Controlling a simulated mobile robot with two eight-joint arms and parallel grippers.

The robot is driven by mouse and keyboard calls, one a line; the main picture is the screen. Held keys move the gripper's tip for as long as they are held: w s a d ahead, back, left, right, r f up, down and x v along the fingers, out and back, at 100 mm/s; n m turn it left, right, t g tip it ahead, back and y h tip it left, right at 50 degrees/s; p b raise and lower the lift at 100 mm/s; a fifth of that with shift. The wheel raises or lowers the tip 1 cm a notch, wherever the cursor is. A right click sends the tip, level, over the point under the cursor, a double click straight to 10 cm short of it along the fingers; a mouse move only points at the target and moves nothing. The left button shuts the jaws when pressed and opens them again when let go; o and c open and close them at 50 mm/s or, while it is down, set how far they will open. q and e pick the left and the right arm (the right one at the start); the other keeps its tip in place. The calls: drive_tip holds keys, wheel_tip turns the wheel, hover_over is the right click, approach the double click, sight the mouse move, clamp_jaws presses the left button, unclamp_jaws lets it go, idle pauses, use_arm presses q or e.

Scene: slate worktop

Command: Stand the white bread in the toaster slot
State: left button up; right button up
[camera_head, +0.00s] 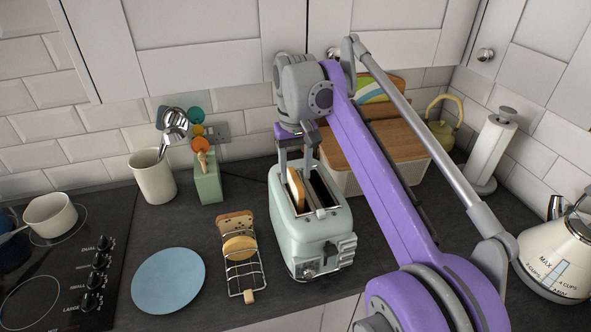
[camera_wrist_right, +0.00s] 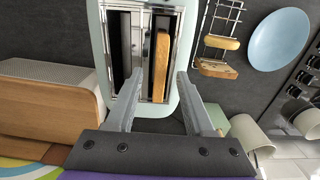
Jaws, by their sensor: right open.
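The mint-green toaster (camera_head: 318,245) stands on the worktop with two long slots; it also shows in the wrist view (camera_wrist_right: 185,12). A pale slice with a tan crust, apparently the white bread (camera_head: 297,190), stands on edge in the toaster's left slot in the head view. In the wrist view the bread (camera_wrist_right: 161,66) is in the right-hand slot, and the other slot is empty. My right gripper (camera_head: 295,174) is above the toaster, open, its fingers (camera_wrist_right: 161,74) on either side of the bread with gaps visible. My left gripper is not in view.
A wire rack (camera_head: 244,278) with other bread pieces and a blue plate (camera_head: 168,280) lie left of the toaster. A green utensil block (camera_head: 208,184) and white crock (camera_head: 153,177) stand behind. A wooden-lidded bread bin (camera_head: 395,140) is close behind right.

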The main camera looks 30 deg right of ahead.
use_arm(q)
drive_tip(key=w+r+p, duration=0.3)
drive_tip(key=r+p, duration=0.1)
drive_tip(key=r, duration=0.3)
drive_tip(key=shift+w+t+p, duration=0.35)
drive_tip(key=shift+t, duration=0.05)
use_arm(e)
wheel_tip(320, 180, up, 16)
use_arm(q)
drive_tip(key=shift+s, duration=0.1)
use_arm(e)
drive_tip(key=shift+f, duration=0.1)
idle(0.4)
